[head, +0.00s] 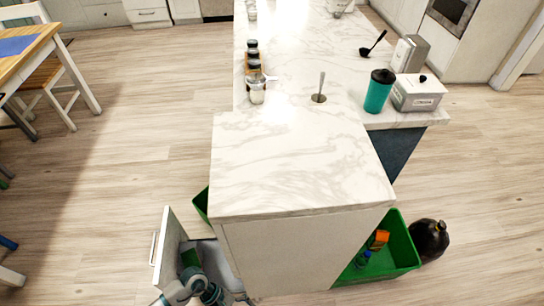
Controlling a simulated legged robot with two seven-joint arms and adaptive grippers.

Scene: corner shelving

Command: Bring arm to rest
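Part of my arm, with grey and teal links, shows at the bottom left, at the open front of the white cabinet under the counter end. It is likely my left arm. No fingertips can be made out on it, so the gripper seems hidden or out of the picture. My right arm and gripper are not in view. The cabinet door (168,251) stands open to the left of the arm.
A marble counter (300,165) holds bottles (256,88), a teal cup (379,92) and a grey box (419,93). A green bin (401,247) and a dark jug (429,239) stand on the floor at right. A wooden table (22,42) is far left; floor between is clear.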

